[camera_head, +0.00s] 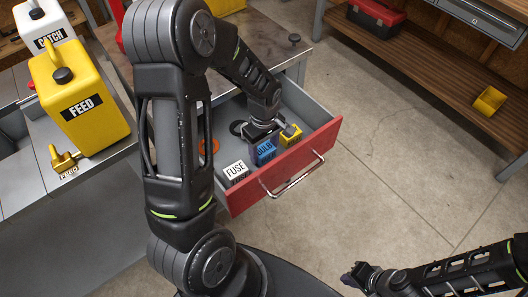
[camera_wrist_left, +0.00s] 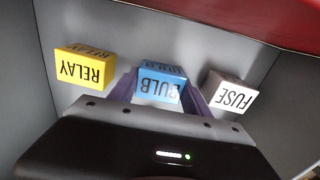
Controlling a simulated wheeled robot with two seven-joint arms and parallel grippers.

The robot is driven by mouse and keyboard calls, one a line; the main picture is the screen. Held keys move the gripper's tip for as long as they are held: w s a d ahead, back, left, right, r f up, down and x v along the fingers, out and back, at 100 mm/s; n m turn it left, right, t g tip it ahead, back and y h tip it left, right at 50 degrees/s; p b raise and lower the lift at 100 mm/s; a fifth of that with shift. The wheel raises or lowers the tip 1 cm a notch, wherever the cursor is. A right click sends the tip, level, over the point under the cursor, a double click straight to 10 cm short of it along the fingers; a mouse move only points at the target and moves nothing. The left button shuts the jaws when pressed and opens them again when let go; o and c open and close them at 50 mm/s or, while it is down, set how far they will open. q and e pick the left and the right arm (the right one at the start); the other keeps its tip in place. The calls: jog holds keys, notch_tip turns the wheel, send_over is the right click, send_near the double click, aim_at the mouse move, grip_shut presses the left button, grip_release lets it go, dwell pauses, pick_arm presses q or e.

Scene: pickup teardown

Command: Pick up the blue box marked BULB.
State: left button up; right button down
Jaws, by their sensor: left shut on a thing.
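The blue box marked BULB (camera_head: 266,151) is in the open red-fronted drawer (camera_head: 290,170), between a white box marked FUSE (camera_head: 236,171) and a yellow box marked RELAY (camera_head: 291,134). My left gripper (camera_head: 264,142) reaches down into the drawer and is shut on the blue box. In the left wrist view the blue box (camera_wrist_left: 161,84) sits between the two purple-grey fingers, with RELAY (camera_wrist_left: 85,67) on the left and FUSE (camera_wrist_left: 231,94) on the right, both apart from it. My right gripper (camera_head: 356,279) is at the bottom right, away from the drawer; its jaws are too small to read.
A yellow FEED jug (camera_head: 82,100) and a white CATCH jug (camera_head: 46,24) stand on the bench at left. The drawer front has a metal handle (camera_head: 292,180). The floor at right is clear.

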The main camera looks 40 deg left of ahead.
aim_at(264, 149)
pick_arm(q)
jog(key=c, duration=0.3)
notch_tip(264, 149, up, 10)
dwell(0.6)
jog(key=shift+r, duration=0.1)
dwell(0.4)
